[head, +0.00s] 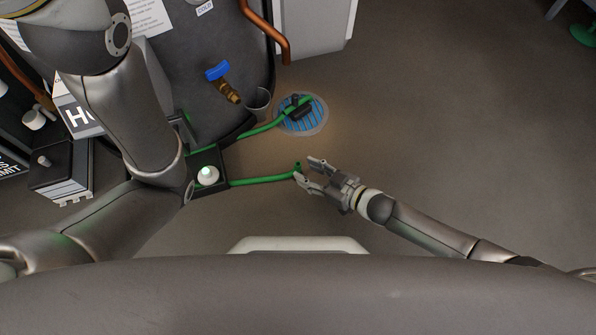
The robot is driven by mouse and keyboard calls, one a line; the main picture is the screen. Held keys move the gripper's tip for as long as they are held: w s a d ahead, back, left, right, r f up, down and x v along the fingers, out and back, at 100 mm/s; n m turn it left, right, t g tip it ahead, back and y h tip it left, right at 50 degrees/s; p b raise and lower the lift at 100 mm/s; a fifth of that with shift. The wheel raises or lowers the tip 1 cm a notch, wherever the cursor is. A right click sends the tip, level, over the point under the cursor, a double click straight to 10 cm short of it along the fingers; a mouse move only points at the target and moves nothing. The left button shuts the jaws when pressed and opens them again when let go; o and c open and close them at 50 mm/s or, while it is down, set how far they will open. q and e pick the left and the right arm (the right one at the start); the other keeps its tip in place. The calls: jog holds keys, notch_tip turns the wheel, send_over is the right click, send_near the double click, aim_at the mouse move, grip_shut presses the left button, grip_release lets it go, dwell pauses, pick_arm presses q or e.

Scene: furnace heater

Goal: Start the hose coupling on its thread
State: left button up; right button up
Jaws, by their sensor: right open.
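The green hose (262,181) runs to the right above the floor, and its free end (298,166) lies at the fingers of my right gripper (308,167). That gripper is open, with its fingers pointing left and spread beside the hose end. I cannot tell whether they touch it. The coupling is too small to make out at this end. The brass drain valve (231,92) with a blue handle (217,70) sticks out of the dark tank (215,38), up and left of my right gripper.
A green hose length (262,130) leads to a round blue-grated floor drain (316,119). A grey cup (257,101) stands by the valve. A copper pipe (284,50) bends down beside the tank. A dark box (62,170) stands at the left.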

aim_at(298, 164)
jog(key=b+x, duration=0.2)
jog(key=x, duration=0.1)
jog(key=shift+w+f+b, duration=0.1)
jog(key=shift+w+b, duration=0.15)
jog(key=shift+b, duration=0.15)
jog(key=shift+w+a+b, duration=0.35)
jog(key=shift+w+a, duration=0.1)
jog(key=shift+a, duration=0.15)
grip_shut()
